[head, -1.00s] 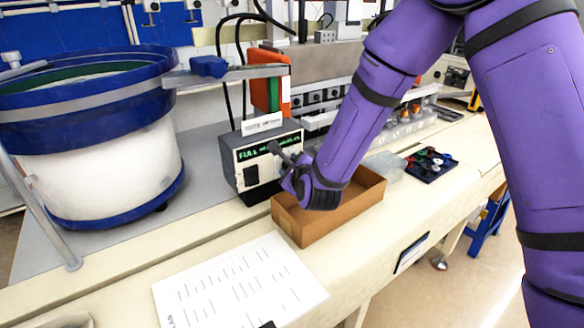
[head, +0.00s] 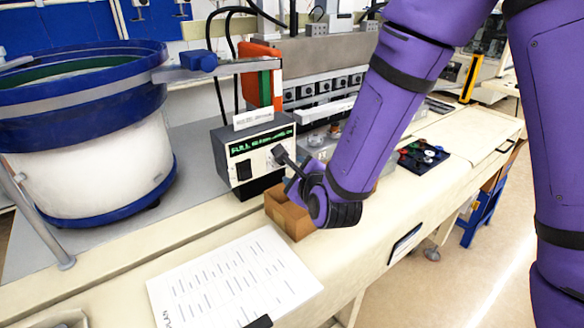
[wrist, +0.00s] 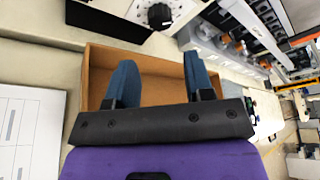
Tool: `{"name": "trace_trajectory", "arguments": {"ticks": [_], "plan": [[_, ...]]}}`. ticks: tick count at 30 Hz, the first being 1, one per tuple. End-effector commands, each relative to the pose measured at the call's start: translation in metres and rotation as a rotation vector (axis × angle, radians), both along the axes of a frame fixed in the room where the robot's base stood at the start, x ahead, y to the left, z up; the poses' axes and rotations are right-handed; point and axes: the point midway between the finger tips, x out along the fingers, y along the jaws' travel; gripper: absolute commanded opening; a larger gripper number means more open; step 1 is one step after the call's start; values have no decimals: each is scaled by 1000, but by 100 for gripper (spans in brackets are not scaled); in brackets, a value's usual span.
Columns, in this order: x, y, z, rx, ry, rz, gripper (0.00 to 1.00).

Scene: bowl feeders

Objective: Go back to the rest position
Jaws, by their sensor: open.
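My gripper (head: 284,171) is open at the end of my purple arm, beside the control box with the green lit display (head: 255,155). In the wrist view its two blue fingers (wrist: 158,62) stand apart with nothing between them. An open brown cardboard box (head: 283,215) lies below it on the bench, largely hidden by my wrist. In the wrist view the box (wrist: 97,66) is behind the fingers, and the part I see of its inside looks empty. The control box's knob (wrist: 159,15) is at the top there.
A blue and white bowl feeder (head: 90,165) stands at left. A printed sheet (head: 232,282) lies at the front of the cream bench. A dark tray of small coloured parts (head: 422,158) is at right. Orange and green plates (head: 262,78) rise behind the control box.

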Motion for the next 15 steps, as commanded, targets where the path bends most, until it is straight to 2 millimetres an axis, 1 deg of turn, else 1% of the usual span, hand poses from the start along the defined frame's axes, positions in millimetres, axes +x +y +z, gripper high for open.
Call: {"name": "trace_trajectory", "arguments": {"ticks": [1,5,15], "plan": [[-4,-1,1,0,1,1,48],[-9,-3,3,0,-1,1,48],[-8,-5,4,5,-1,-11,48]]}}
